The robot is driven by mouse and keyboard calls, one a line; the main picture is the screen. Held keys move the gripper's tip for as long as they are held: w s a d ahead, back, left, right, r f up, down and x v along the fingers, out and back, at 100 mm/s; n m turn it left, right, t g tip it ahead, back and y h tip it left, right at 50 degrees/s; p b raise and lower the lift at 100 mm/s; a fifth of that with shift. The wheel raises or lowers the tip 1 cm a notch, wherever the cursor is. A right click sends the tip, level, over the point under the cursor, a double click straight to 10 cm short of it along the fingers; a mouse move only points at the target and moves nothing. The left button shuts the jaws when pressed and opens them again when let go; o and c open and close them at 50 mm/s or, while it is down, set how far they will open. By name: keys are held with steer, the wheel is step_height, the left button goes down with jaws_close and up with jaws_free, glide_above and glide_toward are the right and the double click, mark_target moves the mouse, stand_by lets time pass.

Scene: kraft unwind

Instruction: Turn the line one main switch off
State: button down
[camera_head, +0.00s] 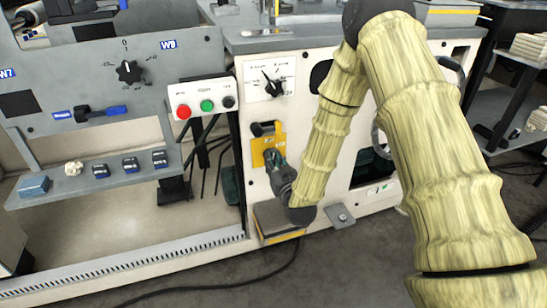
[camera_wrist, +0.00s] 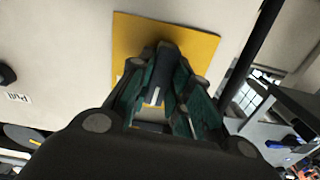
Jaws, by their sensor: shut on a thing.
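A yellow switch plate (camera_head: 258,149) is on the front of the white cabinet; a black part (camera_head: 263,128) sits at its top. My gripper (camera_head: 273,158) is at the plate's lower part, reaching in from the lower right. In the wrist view the yellow plate (camera_wrist: 201,47) fills the upper middle. A dark handle (camera_wrist: 163,68) with a white mark stands out from it. My gripper (camera_wrist: 158,92) is shut on this handle, with a green-padded finger on each side. The handle's lower end is hidden by the fingers, and the plate's lettering is too small to read.
A black rotary knob (camera_head: 272,86) on a white plate is above. A box (camera_head: 203,98) with red, green and black buttons is to the left. A yellow-edged box (camera_head: 277,224) is on the floor below my gripper.

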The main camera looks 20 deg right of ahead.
steer(key=shift+s+f+n, duration=0.1)
steer(key=shift+f+n, duration=0.05)
steer(key=shift+n, duration=0.45)
steer(key=c, duration=1.3)
jaws_free()
steer(key=shift+d, duration=0.1)
steer(key=s, duration=1.2)
steer(key=shift+d, duration=0.2)
